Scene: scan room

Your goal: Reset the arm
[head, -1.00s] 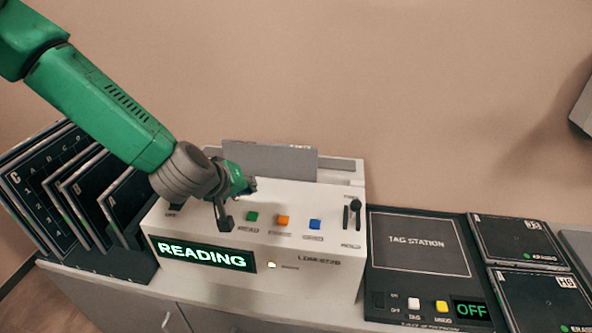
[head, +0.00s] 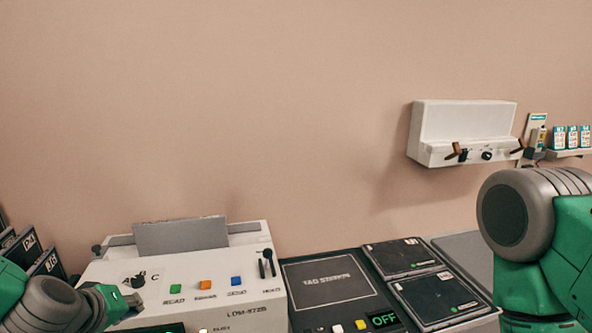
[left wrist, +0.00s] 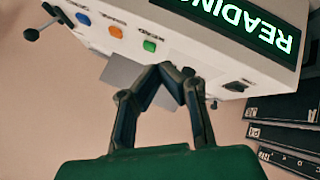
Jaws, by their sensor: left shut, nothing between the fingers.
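My left gripper (head: 132,303) is at the lower left of the head view, in front of the white reader machine (head: 255,290). In the left wrist view its dark fingers (left wrist: 172,72) meet at the tips with nothing between them. The machine shows upside down there, with its lit READING display (left wrist: 255,25) and green, orange and blue buttons. The fingers look apart from the buttons, though the exact gap is hard to tell. Part of my right arm (head: 530,230), green and grey, shows at the right edge of the head view; its gripper is out of view.
A grey plate (head: 180,235) stands in the machine's top. The tag station (head: 325,280) sits to its right, its display reading OFF, beside two dark cassettes (head: 400,256). More dark cassettes (head: 48,265) stand at the left. A white wall unit (head: 465,125) hangs at the right.

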